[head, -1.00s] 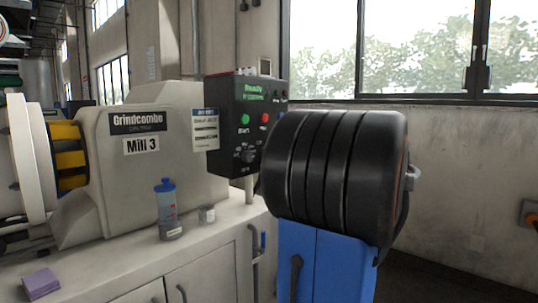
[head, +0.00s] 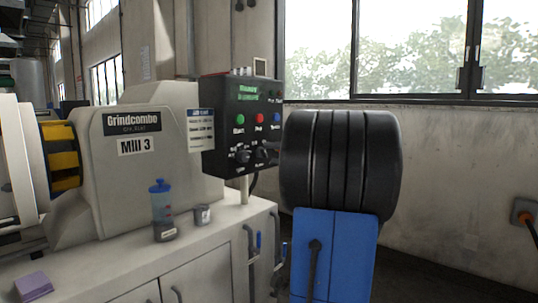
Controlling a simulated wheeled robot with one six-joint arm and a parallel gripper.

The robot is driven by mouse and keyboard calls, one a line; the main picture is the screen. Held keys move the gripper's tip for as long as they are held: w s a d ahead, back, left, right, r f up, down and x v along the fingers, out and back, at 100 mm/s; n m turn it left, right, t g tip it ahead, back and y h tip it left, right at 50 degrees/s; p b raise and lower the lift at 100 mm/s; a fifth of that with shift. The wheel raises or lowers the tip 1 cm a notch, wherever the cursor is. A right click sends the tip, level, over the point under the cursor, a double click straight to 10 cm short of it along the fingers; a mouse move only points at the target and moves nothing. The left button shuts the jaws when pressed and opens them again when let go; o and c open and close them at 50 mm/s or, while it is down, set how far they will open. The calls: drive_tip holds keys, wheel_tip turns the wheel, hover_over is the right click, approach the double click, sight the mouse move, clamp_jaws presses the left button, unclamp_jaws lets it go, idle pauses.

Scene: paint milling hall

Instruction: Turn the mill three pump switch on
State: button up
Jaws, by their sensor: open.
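The black control panel (head: 220,128) of Mill 3 stands on a post beside the cream mill housing (head: 150,160), which is labelled "Mill 3". Its upper part has a small display (head: 246,92) with green text, too blurred to read surely. Two black rotary knobs sit lower, a left knob (head: 243,156) and a right knob (head: 262,154). Their labels and settings are too small to read. My gripper is not in view.
A blue-capped bottle (head: 162,210) and a small grey container (head: 202,214) stand on the bench top (head: 120,262) in front of the panel. A purple block (head: 32,286) lies at the front left. Blue-handled valves (head: 258,243) are on pipes at the bench end.

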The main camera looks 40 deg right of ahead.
sight(263, 152)
drive_tip(key=shift+w+a, duration=0.1)
drive_tip(key=shift+w, duration=1.4)
drive_tip(key=c, duration=1.1)
drive_tip(key=m, duration=1.1)
drive_tip(key=shift+f+m, duration=0.3)
drive_tip(key=shift+m, duration=0.1)
